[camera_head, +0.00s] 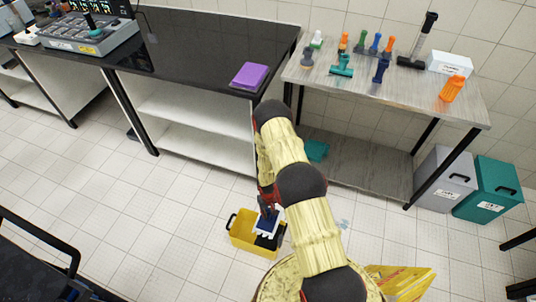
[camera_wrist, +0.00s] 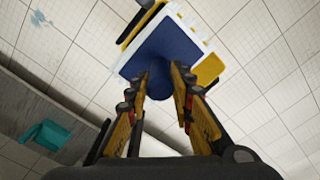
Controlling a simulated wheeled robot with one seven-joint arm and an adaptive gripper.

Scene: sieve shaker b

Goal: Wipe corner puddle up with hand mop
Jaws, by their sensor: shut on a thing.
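My gripper (camera_head: 267,208) is shut on the handle of the hand mop (camera_head: 267,222), which has a blue head with a white pad under it. In the wrist view my gripper (camera_wrist: 162,76) points down at the blue mop head (camera_wrist: 172,45), with the handle between the fingers. The mop is over or inside the yellow bucket (camera_head: 240,232) on the floor; I cannot tell how deep. A pale blue puddle (camera_head: 342,224) lies on the tiles right of my arm, and it also shows at the upper left of the wrist view (camera_wrist: 40,18).
A grey table (camera_head: 465,105) holds several brushes, a white box and an orange container. A teal item (camera_head: 316,150) lies on its lower shelf (camera_head: 370,165). Grey (camera_head: 443,180) and teal (camera_head: 489,190) bins stand at right. A yellow sign-like object (camera_head: 405,282) is beside my base.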

